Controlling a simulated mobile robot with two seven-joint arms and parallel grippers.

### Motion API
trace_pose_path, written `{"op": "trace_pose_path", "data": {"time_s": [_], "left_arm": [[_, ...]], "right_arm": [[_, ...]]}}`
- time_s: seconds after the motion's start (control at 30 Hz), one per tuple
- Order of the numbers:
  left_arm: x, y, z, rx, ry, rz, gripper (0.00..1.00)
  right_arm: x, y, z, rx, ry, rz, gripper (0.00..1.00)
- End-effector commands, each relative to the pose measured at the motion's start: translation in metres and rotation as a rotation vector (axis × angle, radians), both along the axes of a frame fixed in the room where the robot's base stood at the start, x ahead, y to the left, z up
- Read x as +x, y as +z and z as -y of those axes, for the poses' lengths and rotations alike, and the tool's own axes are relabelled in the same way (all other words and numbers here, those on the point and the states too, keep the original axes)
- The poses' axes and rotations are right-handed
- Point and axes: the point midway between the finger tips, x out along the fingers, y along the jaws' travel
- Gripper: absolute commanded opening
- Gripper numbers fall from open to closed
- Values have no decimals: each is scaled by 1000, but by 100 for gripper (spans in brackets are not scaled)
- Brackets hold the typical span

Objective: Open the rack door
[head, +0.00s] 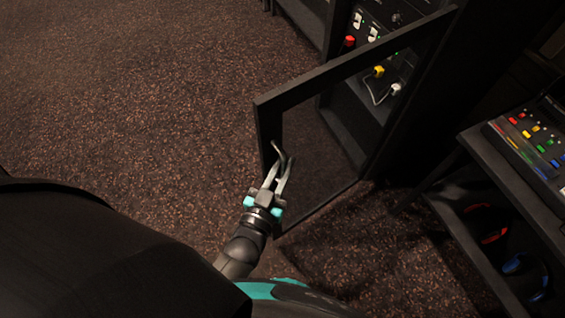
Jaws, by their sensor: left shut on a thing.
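The rack door (355,66) is a dark frame with a see-through pane, and it stands swung out from the rack (343,130). Its free edge is toward me, left of the rack. My left gripper (279,162) is at that free edge, shut on the door, with its fingers reaching up along the edge. The exact grip spot is small and partly hidden by the fingers. My right gripper is not in view.
Inside the rack are a red knob (349,41), a yellow plug (379,71) and a white plug (396,88). A mixing desk (530,140) with a lower shelf stands at the right. Open speckled carpet (140,110) lies to the left.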

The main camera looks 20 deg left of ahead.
Motion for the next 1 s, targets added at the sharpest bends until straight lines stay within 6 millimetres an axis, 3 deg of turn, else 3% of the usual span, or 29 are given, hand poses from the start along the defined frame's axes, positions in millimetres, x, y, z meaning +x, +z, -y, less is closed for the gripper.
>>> {"op": "trace_pose_path", "data": {"time_s": [0.1,0.13,0.4,0.73,0.87,1.0], "left_arm": [[0,1,0,1,0,3,0],[0,1,0,1,1,3,19],[0,0,-1,1,1,2,47],[-5,0,-1,1,1,-1,47],[-21,-1,-2,1,1,-3,47],[-50,-1,-2,1,1,-5,47]], "right_arm": [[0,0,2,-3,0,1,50],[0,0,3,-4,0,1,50],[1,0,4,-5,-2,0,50],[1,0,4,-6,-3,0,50],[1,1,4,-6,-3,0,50],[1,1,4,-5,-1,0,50]]}}
